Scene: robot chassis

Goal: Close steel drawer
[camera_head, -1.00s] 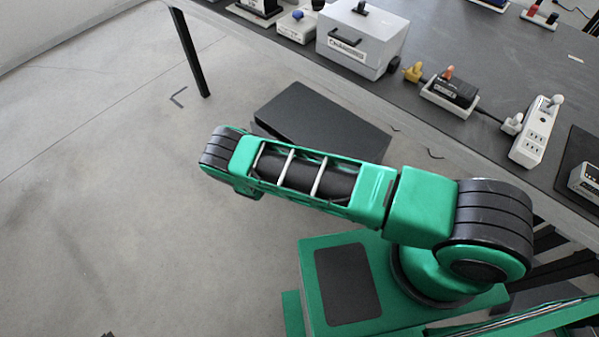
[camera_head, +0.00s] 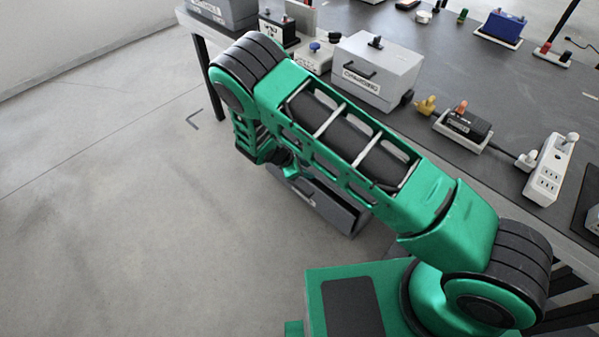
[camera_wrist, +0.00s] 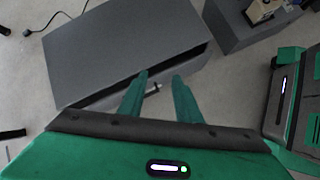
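The steel drawer (camera_wrist: 125,88) shows in the wrist view at the front of a grey cabinet (camera_wrist: 120,45). A dark gap runs along between the cabinet top and the drawer front, so the drawer looks slightly open. In the head view the drawer (camera_head: 320,208) is low by the floor, partly hidden behind my arm. My gripper (camera_wrist: 159,77) is open, with its two green fingers apart at the drawer front. A small handle-like part shows between the fingers. I cannot tell whether the fingers touch anything.
A dark table (camera_head: 470,70) stands above and behind, carrying a grey box (camera_head: 378,75), a power strip (camera_head: 550,170) and other devices. A table leg (camera_head: 208,80) stands at the left. Another grey box (camera_wrist: 245,25) is at the upper right in the wrist view. The floor at left is clear.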

